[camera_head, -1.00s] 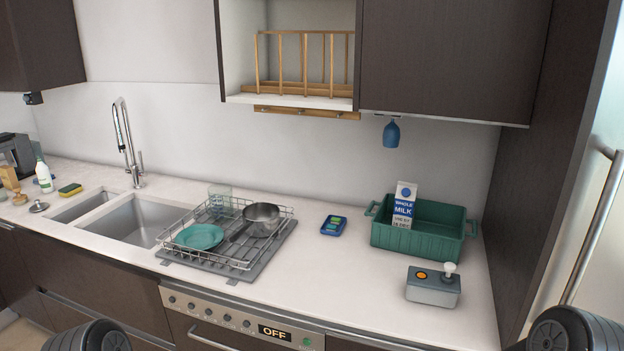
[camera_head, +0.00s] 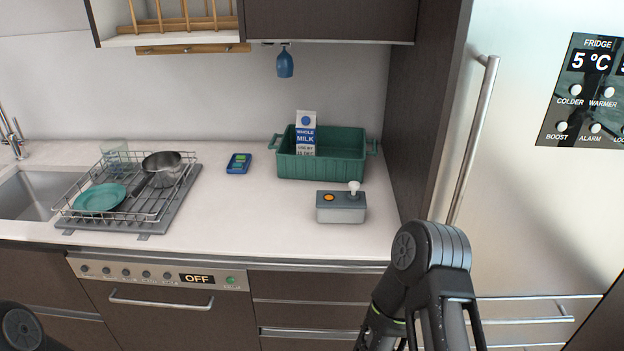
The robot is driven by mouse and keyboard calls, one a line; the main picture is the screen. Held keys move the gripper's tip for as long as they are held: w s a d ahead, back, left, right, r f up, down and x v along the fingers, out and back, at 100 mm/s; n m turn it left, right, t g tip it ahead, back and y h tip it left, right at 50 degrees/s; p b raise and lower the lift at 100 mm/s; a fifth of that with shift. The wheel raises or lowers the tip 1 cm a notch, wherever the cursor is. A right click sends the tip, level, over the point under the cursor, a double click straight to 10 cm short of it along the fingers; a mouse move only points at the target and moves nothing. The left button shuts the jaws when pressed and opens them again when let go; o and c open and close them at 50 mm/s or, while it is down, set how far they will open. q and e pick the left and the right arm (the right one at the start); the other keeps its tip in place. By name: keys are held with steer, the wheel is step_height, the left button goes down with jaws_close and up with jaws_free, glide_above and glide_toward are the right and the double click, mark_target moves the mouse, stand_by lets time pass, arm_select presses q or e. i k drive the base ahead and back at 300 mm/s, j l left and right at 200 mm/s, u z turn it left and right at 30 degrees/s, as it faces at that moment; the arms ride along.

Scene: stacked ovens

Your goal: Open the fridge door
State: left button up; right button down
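The fridge door (camera_head: 545,210) stands at the right as a pale metal panel, and it looks shut. Its long vertical handle (camera_head: 472,140) runs along the door's left side. A dark display panel (camera_head: 590,95) on the door reads FRIDGE and 5 °C. My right arm rises from the bottom in front of the handle's lower end and hides part of the door's lower left. I see arm links there but no gripper fingertips. Only a rounded joint of my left arm shows in the bottom left corner, and its gripper is out of view.
The counter (camera_head: 255,220) holds a dish rack (camera_head: 135,200), a green crate (camera_head: 340,165) with a milk carton (camera_head: 306,135), and a grey dispenser (camera_head: 340,205). A dark tall panel (camera_head: 425,110) stands between counter and fridge. Horizontal handles (camera_head: 520,298) cross low on the fridge.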

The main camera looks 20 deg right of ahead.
mark_target(540, 208)
steer(key=z, duration=1.95)
